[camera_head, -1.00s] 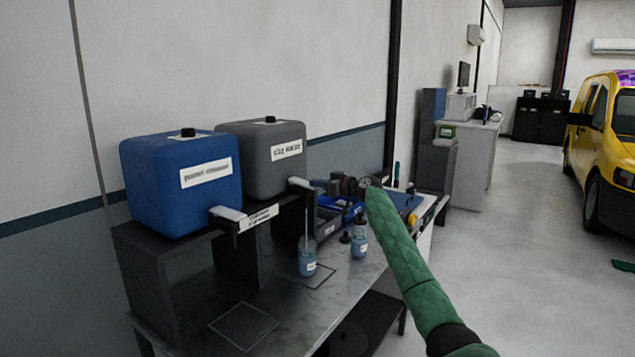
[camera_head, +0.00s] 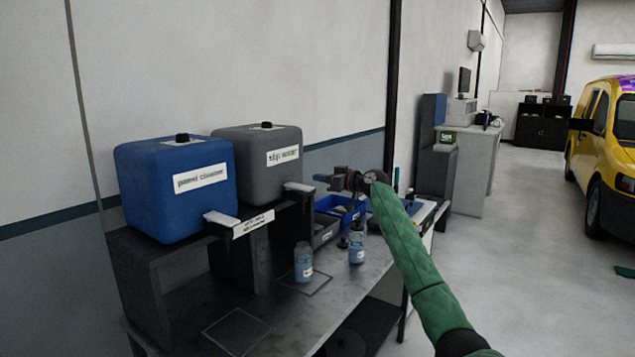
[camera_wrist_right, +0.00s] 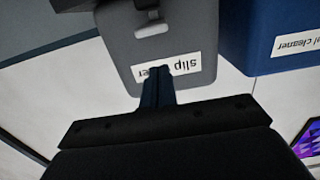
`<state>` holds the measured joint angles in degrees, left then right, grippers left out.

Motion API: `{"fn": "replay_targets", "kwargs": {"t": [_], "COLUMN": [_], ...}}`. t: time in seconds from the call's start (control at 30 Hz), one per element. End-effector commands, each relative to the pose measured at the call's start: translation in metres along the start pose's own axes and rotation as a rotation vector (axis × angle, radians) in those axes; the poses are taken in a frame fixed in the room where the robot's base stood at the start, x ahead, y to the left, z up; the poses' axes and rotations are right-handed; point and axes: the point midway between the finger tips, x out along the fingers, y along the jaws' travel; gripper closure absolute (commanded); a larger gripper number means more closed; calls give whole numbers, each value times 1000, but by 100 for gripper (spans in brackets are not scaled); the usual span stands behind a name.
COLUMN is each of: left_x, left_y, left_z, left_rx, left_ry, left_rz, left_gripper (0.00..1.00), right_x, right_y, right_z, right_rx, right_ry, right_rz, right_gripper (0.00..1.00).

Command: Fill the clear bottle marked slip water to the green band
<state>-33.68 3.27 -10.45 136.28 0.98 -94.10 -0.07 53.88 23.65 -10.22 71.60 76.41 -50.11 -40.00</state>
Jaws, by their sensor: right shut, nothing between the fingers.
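The grey slip water tank (camera_head: 262,165) stands on a dark shelf, with a white tap lever (camera_head: 298,187) at its front. A clear bottle (camera_head: 304,263) with bluish liquid and a white label stands upright on the bench below that tap. Its green band and exact fill level are too small to tell. No stream shows above it. My right gripper (camera_head: 334,179) is shut and empty, to the right of the tap lever and apart from it. In the right wrist view its fingertips (camera_wrist_right: 158,75) appear in front of the tank's label (camera_wrist_right: 170,73). My left gripper is out of view.
A blue panel cleaner tank (camera_head: 178,190) stands left of the grey one, with its own white lever (camera_head: 222,218). A second bottle (camera_head: 357,246) stands to the right. Blue bins (camera_head: 340,208) lie behind it. The bench front (camera_head: 285,312) is clear.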

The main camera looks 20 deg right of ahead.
Motion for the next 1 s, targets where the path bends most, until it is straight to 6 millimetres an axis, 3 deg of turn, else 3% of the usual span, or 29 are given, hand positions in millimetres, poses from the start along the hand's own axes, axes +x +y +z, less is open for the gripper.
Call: {"fn": "replay_targets", "kwargs": {"t": [0.2,0.6,1.0], "left_x": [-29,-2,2], "left_y": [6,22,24], "left_z": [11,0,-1], "left_rx": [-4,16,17], "left_ry": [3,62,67], "left_rz": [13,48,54], "left_gripper": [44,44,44], "right_x": [-25,-68,-73], "right_y": [1,1,0], "right_z": [2,-2,-3], "right_rx": [-1,0,1], "right_ry": [0,0,0], "right_rz": [1,1,0], "right_gripper": [100,100,100]}}
